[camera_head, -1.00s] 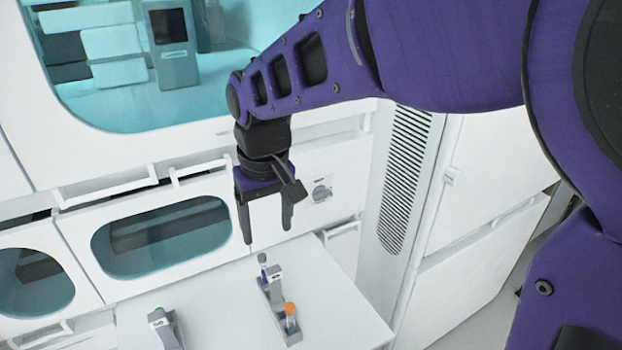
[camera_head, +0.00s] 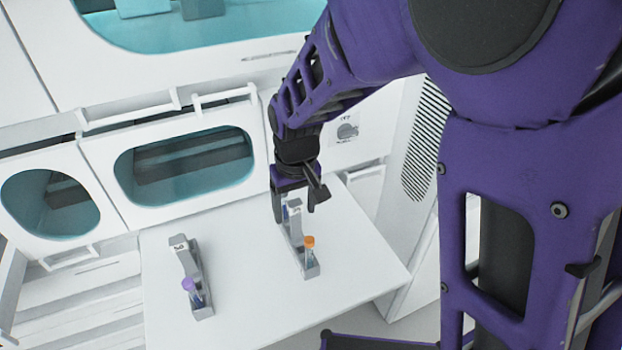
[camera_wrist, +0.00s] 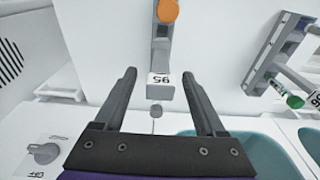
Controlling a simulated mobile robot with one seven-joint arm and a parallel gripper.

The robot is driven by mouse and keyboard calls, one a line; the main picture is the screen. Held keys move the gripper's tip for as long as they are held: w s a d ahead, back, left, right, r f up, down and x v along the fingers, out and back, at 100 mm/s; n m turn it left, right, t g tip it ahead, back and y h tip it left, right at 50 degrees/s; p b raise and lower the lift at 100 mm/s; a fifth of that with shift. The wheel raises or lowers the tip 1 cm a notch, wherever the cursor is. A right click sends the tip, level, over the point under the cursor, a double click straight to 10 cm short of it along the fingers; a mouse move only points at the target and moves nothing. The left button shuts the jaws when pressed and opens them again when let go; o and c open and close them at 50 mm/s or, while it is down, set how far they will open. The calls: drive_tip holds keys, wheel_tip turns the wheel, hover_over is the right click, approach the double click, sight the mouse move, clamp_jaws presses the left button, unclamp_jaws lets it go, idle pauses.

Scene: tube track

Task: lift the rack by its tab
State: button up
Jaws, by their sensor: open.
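A narrow grey rack (camera_head: 311,271) stands on the white table below my gripper (camera_head: 295,212). I cannot tell how far the fingers are above or around the tab. They hold nothing. A second grey rack (camera_head: 187,258) stands to the left, with a numbered tab and a purple-capped tube (camera_head: 190,285).
The white table (camera_head: 245,300) is clear between and in front of the racks. A cabinet front with teal windows (camera_head: 185,165) and bar handles rises behind it.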

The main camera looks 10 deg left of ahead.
wheel_tip(320, 180, down, 2)
drive_tip(key=shift+w+a+f, duration=0.1)
clamp_jaws()
idle(0.4)
